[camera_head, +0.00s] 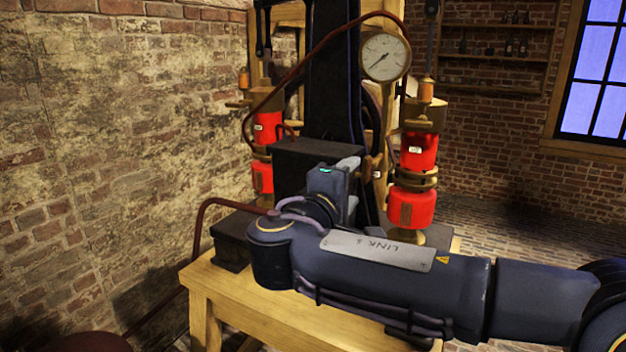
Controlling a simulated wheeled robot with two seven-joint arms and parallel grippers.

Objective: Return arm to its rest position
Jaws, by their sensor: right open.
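My right arm (400,275) comes in from the right and reaches across the front of the wooden table. Its gripper (353,180) is small in the view, in front of the dark central column of the machine, and is open with nothing seen between its fingers. The gripper lies between two red jar assemblies, the left one (268,130) and the right one (410,208), and looks apart from both. The forearm hides part of the table top and the machine's base. My left gripper is not in view.
The machine has a round white-faced gauge (385,56) and a dark upright column (333,90). It stands on the wooden table (225,295). A brown pipe (200,215) runs at the left. A brick wall (100,150) closes the left side. Brick floor is open at the right.

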